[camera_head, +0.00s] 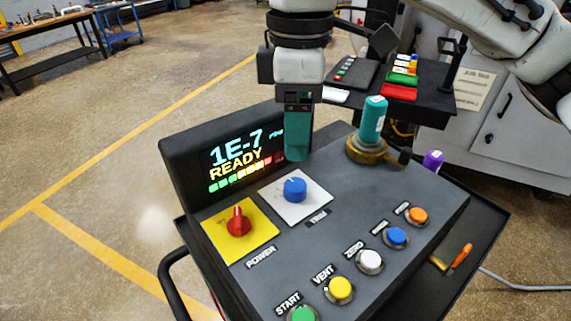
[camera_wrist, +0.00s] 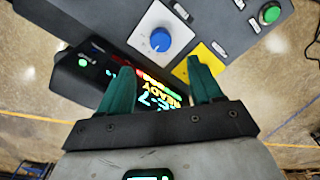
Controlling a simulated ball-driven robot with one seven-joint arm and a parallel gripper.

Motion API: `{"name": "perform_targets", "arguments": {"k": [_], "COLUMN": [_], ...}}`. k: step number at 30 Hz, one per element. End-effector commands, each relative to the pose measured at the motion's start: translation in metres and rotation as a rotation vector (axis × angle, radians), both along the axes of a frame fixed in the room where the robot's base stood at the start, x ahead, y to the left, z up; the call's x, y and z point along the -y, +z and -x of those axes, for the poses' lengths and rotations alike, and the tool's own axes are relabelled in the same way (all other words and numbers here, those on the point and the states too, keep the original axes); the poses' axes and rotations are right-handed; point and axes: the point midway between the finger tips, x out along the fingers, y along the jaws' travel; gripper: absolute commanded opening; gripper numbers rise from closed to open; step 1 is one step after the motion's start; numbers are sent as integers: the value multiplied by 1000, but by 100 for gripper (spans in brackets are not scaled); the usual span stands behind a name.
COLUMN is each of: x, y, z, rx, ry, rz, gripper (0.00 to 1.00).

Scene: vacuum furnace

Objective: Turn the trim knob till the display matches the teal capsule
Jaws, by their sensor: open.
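The trim knob (camera_head: 294,188) is a blue dial on a white plate on the console's sloped top. Its white pointer mark is too small to read exactly. The display (camera_head: 238,158) reads "1E-7" and "READY" over a row of coloured blocks. The teal capsule (camera_head: 372,118) stands upright on a brass fitting (camera_head: 366,151); its white label is unreadable. My gripper (camera_head: 297,157) has teal fingers pointing down, just behind and above the knob. In the wrist view its fingers (camera_wrist: 160,64) are apart and empty, with the knob (camera_wrist: 160,40) beyond the gap.
A red power knob (camera_head: 239,222) on a yellow plate sits left of the trim knob. Several coloured buttons line the console's front, including yellow (camera_head: 341,289). A purple capsule (camera_head: 433,160) is at the right. A black shelf (camera_head: 430,98) holds coloured blocks behind.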

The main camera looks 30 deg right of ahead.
Motion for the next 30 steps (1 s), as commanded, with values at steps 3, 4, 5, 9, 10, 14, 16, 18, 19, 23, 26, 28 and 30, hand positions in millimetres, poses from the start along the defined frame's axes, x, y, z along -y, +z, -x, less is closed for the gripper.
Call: {"name": "perform_targets", "arguments": {"k": [3,4,5,9,10,14,16,18,19,23,26,28,30], "x": [0,0,0,0,0,0,0,0,0,0,0,0,0], "y": [-16,-22,-27,-53,-59,-79,-87,-94,-95,-100,-101,-101,-101], "z": [1,1,1,1,1,1,0,0,0,0,0,0,0], "rx": [-3,-2,-3,-3,-3,-1,-1,-1,-1,0,0,0,0], "ry": [0,1,1,1,1,1,1,1,1,1,1,1,1], "rz": [1,0,1,1,-1,-1,0,-1,-1,0,0,0,0], "gripper": [65,65,65,65,65,65,65,65,65,65,65,65,65]}}
